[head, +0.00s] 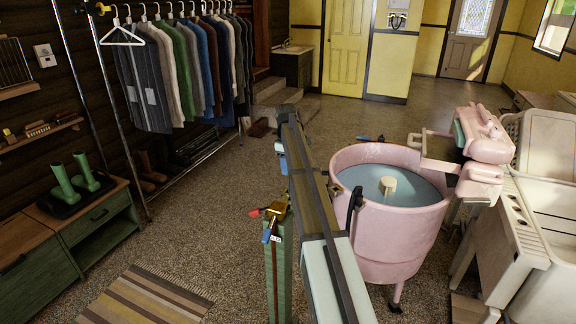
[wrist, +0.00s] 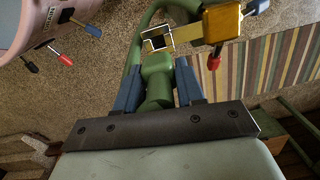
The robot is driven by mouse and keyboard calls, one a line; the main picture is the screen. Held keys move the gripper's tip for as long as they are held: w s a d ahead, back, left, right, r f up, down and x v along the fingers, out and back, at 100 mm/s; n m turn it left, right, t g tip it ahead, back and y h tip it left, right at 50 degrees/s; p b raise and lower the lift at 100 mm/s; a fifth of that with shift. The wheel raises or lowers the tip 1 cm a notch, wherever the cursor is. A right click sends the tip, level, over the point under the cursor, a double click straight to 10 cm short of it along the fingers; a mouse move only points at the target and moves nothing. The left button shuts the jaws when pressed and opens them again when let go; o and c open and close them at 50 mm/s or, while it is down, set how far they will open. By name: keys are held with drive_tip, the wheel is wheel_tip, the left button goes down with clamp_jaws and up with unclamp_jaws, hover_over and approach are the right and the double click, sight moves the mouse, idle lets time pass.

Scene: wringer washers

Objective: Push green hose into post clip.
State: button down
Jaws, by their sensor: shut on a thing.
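My gripper (wrist: 157,78) is shut on the green hose (wrist: 156,64) in the wrist view, with a blue finger on either side of its thick part. A thinner green length curves up behind the brass fitting. The post clip (wrist: 158,39), a small metal frame on a brass block (wrist: 222,22), lies just beyond the held part. I cannot tell whether hose and clip touch; the hose does not clearly show inside the clip. In the head view the brass fitting (head: 276,211) tops a green post (head: 284,270), left of my arm. My gripper is not clearly visible there.
A pink washer tub (head: 375,235) with water stands right of my arm. Red and blue levers stick out from the brass fitting. A striped rug (head: 145,298) lies at lower left, near a green cabinet (head: 105,220). Open floor lies left of the post.

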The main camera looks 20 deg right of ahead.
drive_tip(key=shift+f, duration=2.85)
drive_tip(key=shift+f, duration=1.7)
idle(2.9)
drive_tip(key=c, duration=0.9)
unclamp_jaws()
drive_tip(key=shift+s, duration=0.1)
drive_tip(key=o, duration=0.3)
